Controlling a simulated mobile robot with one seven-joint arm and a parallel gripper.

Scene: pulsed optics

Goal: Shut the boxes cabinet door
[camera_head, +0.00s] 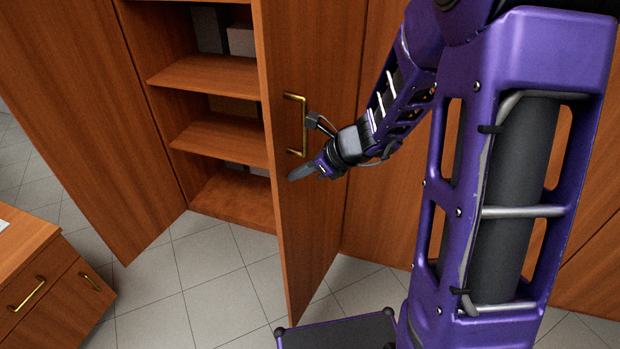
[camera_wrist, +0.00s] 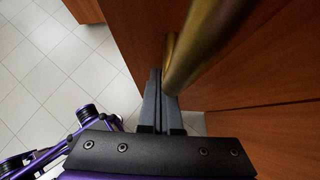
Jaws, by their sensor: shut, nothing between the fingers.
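The boxes cabinet (camera_head: 222,135) is open, with wooden shelves and several boxes (camera_head: 241,40) inside. Its right door (camera_head: 330,60) stands swung out toward me, with a brass bar handle (camera_head: 304,125) on the face turned to my arm. My gripper (camera_head: 292,178) is shut and empty, close to the door face near the handle's lower end. In the wrist view the shut fingers (camera_wrist: 158,85) point along the door (camera_wrist: 137,25), and the handle (camera_wrist: 185,55) is right beside their tips. I cannot tell whether they touch it.
Another wooden door or panel (camera_head: 90,110) stands left of the shelves. A drawer unit (camera_head: 45,290) with brass handles is at the lower left. More wooden fronts (camera_head: 385,210) are behind my arm. Tiled floor (camera_head: 205,275) lies clear between the drawer unit and the open door.

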